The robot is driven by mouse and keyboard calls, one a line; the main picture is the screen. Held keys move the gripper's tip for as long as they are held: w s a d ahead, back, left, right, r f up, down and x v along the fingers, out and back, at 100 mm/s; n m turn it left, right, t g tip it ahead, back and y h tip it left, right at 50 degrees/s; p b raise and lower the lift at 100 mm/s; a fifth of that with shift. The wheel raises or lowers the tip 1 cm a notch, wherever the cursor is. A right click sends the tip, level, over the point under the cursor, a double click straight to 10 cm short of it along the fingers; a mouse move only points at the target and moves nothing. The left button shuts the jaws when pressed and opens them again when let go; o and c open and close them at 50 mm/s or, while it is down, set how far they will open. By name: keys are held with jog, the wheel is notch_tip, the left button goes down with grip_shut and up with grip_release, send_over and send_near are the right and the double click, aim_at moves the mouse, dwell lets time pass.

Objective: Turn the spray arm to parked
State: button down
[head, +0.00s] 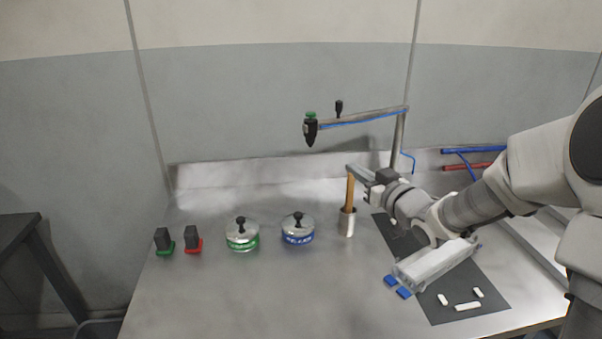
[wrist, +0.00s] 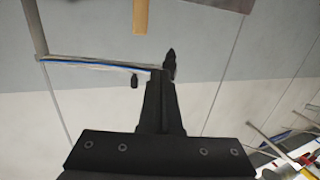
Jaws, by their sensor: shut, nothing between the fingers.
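The spray arm (head: 365,116) is a grey boom on an upright post (head: 398,140) at the back right of the counter. It points left, with a blue hose along it, a black nozzle (head: 311,132) with a green top at its free end and a black knob (head: 339,108) standing on it. My gripper (head: 352,169) is shut and empty, below and in front of the boom, apart from it. In the wrist view the scene is upside down; my gripper (wrist: 160,73) partly covers the nozzle end, with the boom (wrist: 90,63) and knob (wrist: 134,80) to its left.
A metal cup (head: 347,223) with wooden utensils stands just below my gripper. Two lidded pots, green (head: 242,236) and blue (head: 298,230), and two black-handled items, green (head: 164,242) and red (head: 193,240), stand left. A dark mat (head: 440,307) holds white pieces.

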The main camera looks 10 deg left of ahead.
jog(key=s+a+b+x, duration=0.1)
jog(key=a+x, duration=0.1)
jog(key=x, duration=1)
jog(key=shift+s+a+y, duration=0.15)
jog(key=shift+a+y, duration=0.1)
jog(key=shift+y, duration=0.15)
jog(key=w+a+m+t+h+b, duration=0.1)
jog(key=w+a+b, duration=0.3)
jog(key=w+a, duration=0.1)
jog(key=shift+w+r+t+h+b, duration=0.3)
jog(key=shift+w+r+h, duration=0.1)
jog(key=shift+w, duration=0.4)
jog(key=shift+a, duration=0.2)
jog(key=shift+s+f, duration=0.1)
jog(key=shift+s, duration=0.05)
